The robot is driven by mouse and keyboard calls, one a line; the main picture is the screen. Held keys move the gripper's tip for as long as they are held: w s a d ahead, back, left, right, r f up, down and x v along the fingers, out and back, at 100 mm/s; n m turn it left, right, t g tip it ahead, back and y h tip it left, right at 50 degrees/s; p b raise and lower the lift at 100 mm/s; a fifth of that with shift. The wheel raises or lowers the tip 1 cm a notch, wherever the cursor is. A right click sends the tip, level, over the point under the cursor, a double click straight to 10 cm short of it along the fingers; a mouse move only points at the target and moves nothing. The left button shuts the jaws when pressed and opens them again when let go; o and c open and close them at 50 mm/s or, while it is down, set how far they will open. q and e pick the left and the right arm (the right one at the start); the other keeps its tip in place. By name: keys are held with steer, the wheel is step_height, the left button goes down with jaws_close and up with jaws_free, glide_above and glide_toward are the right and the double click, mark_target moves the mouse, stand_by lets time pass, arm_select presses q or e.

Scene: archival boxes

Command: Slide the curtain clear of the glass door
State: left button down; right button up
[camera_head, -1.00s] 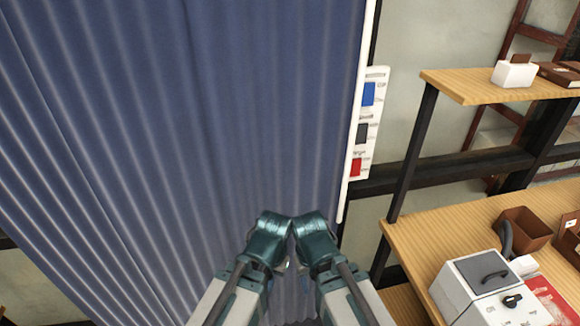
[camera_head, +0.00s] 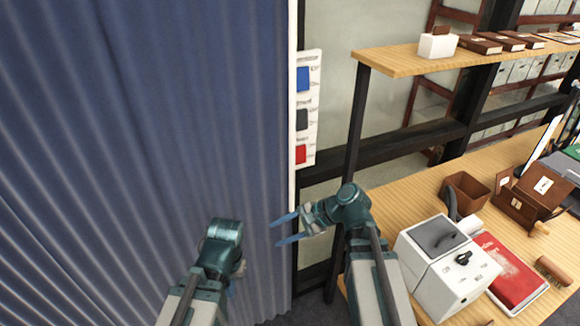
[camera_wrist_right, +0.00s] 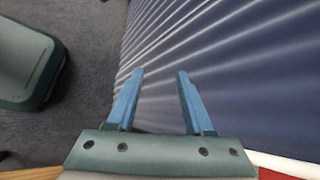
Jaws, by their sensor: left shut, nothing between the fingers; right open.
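The blue pleated curtain (camera_head: 140,120) hangs across the left half of the head view, with a white upright bar (camera_head: 292,110) along its right edge. No glass door can be made out; the curtain hides what is behind it. My right gripper (camera_head: 282,229) is open and empty, its blue fingers pointing left across the curtain's lower right edge. In the right wrist view, its fingers (camera_wrist_right: 153,76) are spread in front of the curtain pleats (camera_wrist_right: 250,70), with nothing between them. My left gripper (camera_head: 232,287) is shut in front of the curtain, its fingers mostly hidden by its wrist.
A white panel with blue, black and red patches (camera_head: 304,110) is just right of the bar. A wooden desk (camera_head: 400,205) holds a white device (camera_head: 440,270), a red book (camera_head: 508,272) and a brown box (camera_head: 466,190). A wooden shelf (camera_head: 400,60) stands above it.

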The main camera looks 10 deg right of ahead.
steer(key=w+d+r+m+t+y, duration=0.2)
steer(key=w+d+r+m+t, duration=0.25)
steer(key=d+m, duration=0.25)
steer(key=m+t+y+b, duration=0.1)
steer(key=m+t+b, duration=0.1)
steer(key=m+t, duration=0.35)
glide_toward(292, 162)
steer(key=shift+m+g, duration=0.3)
steer(key=shift+m, duration=0.15)
steer(key=x, duration=1)
steer(key=shift+w+d+f, duration=0.1)
steer(key=shift+w+d, duration=0.1)
steer(key=shift+w, duration=0.35)
steer(key=shift+c, duration=0.3)
jaws_close()
